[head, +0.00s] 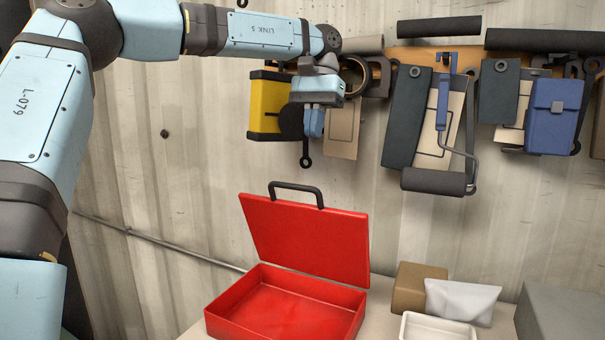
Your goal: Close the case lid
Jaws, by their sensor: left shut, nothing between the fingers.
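The red case (285,313) stands on the worktop at the lower middle, and its inside looks empty. Its lid (305,240) is open, standing up and leaning back at the rear edge. A dark handle (296,188) sticks up from the lid's top edge. My left gripper (307,135) is high above the lid, in front of the tools on the wall, pointing down. It is shut and empty, clearly apart from the lid. Its fingertips are hard to make out against the dark items behind. My right gripper is not in view.
Several tools hang on the wall, including a paint roller (435,181), a yellow item (267,103) and a blue pouch (552,112). Right of the case stand a brown box (409,290), a white packet (462,299), a white tray (411,319) and a grey box (560,312).

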